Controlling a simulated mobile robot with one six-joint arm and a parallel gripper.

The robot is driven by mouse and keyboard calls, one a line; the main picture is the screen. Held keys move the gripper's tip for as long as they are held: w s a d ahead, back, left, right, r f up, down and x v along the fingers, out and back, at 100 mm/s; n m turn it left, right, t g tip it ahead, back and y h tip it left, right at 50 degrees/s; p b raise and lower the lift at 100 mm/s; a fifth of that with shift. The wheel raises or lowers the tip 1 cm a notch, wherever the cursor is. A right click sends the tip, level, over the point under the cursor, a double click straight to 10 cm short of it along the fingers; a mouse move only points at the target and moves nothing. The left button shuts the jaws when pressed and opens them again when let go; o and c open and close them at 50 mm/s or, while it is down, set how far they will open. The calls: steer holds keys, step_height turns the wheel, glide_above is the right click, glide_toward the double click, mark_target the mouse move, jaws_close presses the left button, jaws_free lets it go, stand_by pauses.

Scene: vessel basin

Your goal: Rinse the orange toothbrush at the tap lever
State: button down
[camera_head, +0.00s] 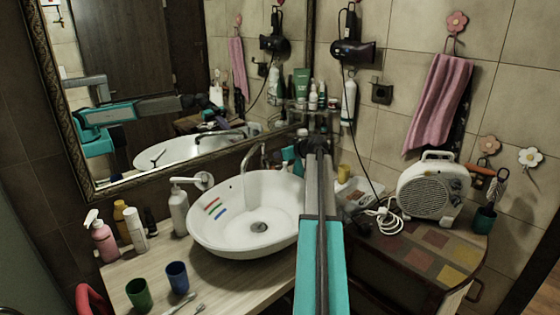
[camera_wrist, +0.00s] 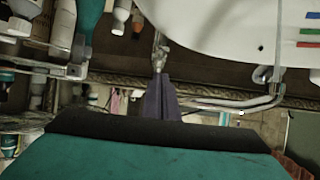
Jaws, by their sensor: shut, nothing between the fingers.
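My gripper (camera_head: 316,148) is shut and empty at the end of my outstretched arm, right of the basin. In the wrist view its dark fingers (camera_wrist: 160,88) taper together, with a small metal piece just past the tips; I cannot tell if they touch or if this is the lever. The chrome tap (camera_head: 255,155) rises behind the basin, left of my gripper; its pipe also shows in the wrist view (camera_wrist: 235,102).
The white basin (camera_head: 240,240) has red, green and blue strips inside. Green (camera_head: 139,294) and blue (camera_head: 177,277) cups stand on the counter near pale brushes (camera_head: 181,303). Bottles crowd the left. A white heater (camera_head: 430,190) stands right, with a cable. My arm hides part of the counter.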

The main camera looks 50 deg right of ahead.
steer(key=b+v, duration=0.3)
steer(key=v, duration=0.7)
steer(key=shift+s+r, duration=0.15)
steer(key=shift+d, duration=0.1)
steer(key=c, duration=2.2)
jaws_free()
steer(key=s+a+f+n+t+h+b, duration=0.1)
steer(key=a+f+n+h+b, duration=0.3)
steer(key=f+n+b, duration=0.5)
steer(key=n+t+h+b, duration=0.1)
steer(key=n+b, duration=0.1)
steer(key=n, duration=0.4)
steer(key=shift+s, duration=0.15)
